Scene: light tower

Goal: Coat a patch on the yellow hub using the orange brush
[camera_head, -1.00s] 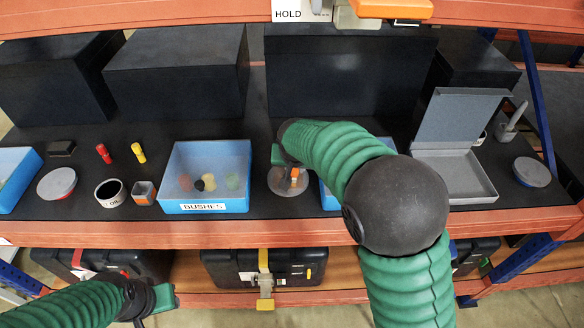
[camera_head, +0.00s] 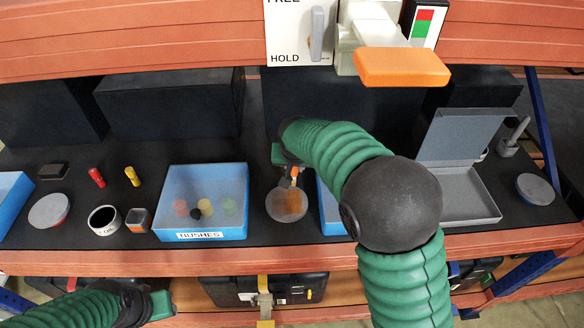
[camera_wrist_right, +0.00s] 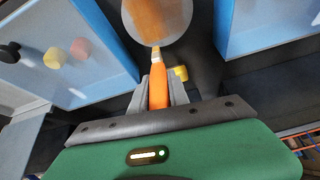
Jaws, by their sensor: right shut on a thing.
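My right gripper (camera_wrist_right: 158,92) is shut on the orange brush (camera_wrist_right: 158,84), whose pale tip points at a round grey disc (camera_wrist_right: 156,8). The disc bears a broad orange-brown patch. In the head view the brush (camera_head: 294,172) is small, at the far edge of the disc (camera_head: 287,205); whether its tip touches is unclear. A small yellow piece (camera_wrist_right: 181,73) shows beside the brush; whether it is part of a yellow hub I cannot tell. My left gripper (camera_head: 160,304) is low at the left, away from the disc; its jaw opening is unclear.
A blue bin labelled BUSHES (camera_head: 204,202) stands left of the disc, and another blue bin (camera_head: 330,212) close to its right, partly behind my right arm. A lidded grey box (camera_head: 468,205) is open farther right. An overhead beam carries an orange-ended fixture (camera_head: 402,67).

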